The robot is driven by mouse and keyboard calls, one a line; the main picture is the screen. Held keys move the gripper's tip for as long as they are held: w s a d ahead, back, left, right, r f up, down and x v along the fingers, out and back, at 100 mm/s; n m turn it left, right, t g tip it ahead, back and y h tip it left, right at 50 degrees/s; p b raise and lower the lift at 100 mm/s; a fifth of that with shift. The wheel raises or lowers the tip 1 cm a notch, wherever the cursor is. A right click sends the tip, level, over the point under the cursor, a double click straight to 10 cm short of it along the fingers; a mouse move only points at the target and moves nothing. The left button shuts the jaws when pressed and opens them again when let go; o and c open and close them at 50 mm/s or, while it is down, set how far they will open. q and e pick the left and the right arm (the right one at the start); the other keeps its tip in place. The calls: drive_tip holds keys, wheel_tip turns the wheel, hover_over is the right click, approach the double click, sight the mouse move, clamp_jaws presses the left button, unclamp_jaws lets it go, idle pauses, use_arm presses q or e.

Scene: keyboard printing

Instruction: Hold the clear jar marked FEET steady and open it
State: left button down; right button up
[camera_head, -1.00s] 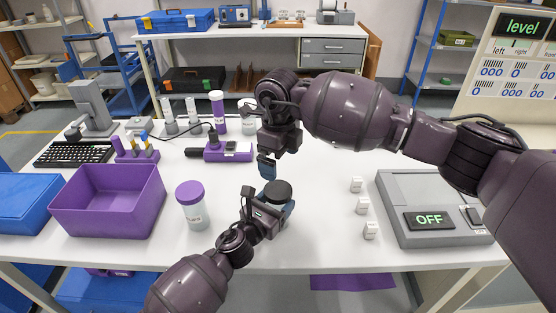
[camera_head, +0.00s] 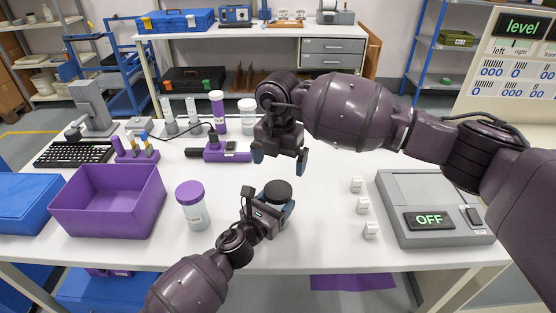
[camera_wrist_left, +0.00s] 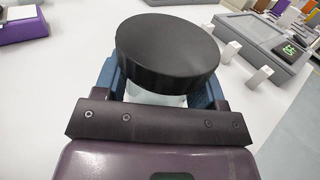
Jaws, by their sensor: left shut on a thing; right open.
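A clear jar (camera_wrist_left: 148,97) with a wide black lid (camera_head: 278,190) stands upright at the front middle of the table. The lid (camera_wrist_left: 167,45) sits on the jar, and no lettering shows on the part of the jar in view. My left gripper (camera_head: 274,202) is shut around the jar's body below the lid, with a blue finger on each side in the left wrist view (camera_wrist_left: 162,90). My right gripper (camera_head: 280,162) is open and empty above and slightly behind the lid, apart from it, its fingers pointing down.
A purple-lidded jar (camera_head: 192,208) and a purple bin (camera_head: 108,205) stand to the left. Several small white blocks (camera_head: 362,205) and a grey device reading OFF (camera_head: 440,238) are to the right. Purple tools (camera_head: 222,152) and another white-lidded jar (camera_head: 247,117) are behind.

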sight(278, 189)
drive_tip(key=m, duration=0.7)
drive_tip(key=shift+a, duration=0.1)
drive_tip(key=m, duration=0.6)
drive_tip(key=shift+f, duration=4.05)
